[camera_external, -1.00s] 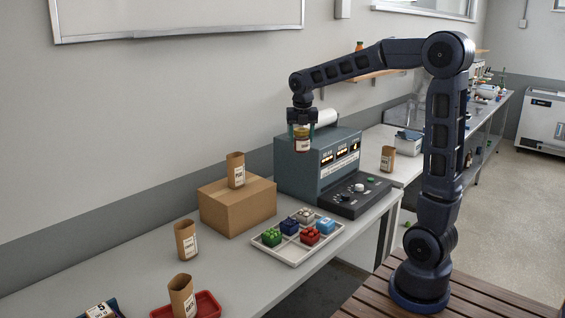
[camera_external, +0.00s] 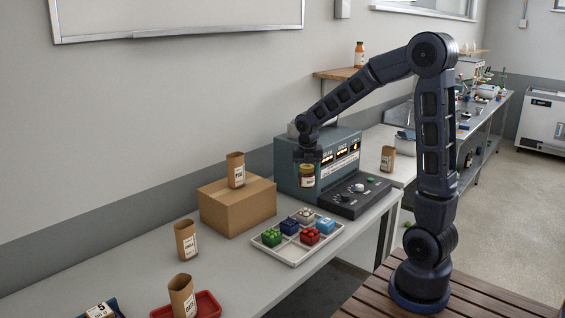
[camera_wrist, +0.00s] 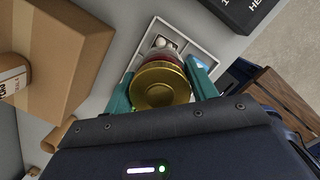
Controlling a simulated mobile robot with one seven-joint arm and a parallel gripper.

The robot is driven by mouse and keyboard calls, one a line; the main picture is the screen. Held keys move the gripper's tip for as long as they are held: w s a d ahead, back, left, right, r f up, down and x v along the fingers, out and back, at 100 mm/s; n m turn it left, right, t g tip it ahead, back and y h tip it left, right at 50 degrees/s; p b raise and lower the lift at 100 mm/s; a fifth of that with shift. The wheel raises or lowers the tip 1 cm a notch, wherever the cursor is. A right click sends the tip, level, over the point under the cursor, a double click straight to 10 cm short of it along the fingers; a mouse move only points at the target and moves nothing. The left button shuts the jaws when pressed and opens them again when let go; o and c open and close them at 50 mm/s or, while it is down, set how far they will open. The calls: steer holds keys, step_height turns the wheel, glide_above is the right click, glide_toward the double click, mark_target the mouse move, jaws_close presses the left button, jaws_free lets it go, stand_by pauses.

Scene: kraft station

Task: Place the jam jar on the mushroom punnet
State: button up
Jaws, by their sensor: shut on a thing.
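The jam jar (camera_external: 306,178) has a gold lid, a dark red body and a pale label. My gripper (camera_external: 307,162) is shut on it from above and holds it upright in the air, in front of the grey-green machine. In the wrist view the gold lid (camera_wrist: 158,86) sits between my teal fingers. What looks like the mushroom punnet (camera_external: 305,215), pale with rounded tops, stands at the back of the white tray (camera_external: 292,263). The jar appears above it in the external view, apart from it. In the wrist view, pale mushrooms (camera_wrist: 160,42) show just beyond the jar, which hides part of the tray.
Red, green and blue punnets fill other tray compartments. A cardboard box (camera_external: 238,212) with a paper cup (camera_external: 235,170) on top stands left of the tray. The machine (camera_external: 290,170) with its control panel (camera_external: 357,196) stands behind and right. More cups stand toward the front left.

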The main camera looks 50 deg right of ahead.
step_height(320, 180, down, 11)
steer(key=shift+f, duration=0.1)
stand_by(0.5)
steer(key=o, duration=1.2)
steer(key=shift+f, duration=0.1)
steer(key=shift+o, duration=0.2)
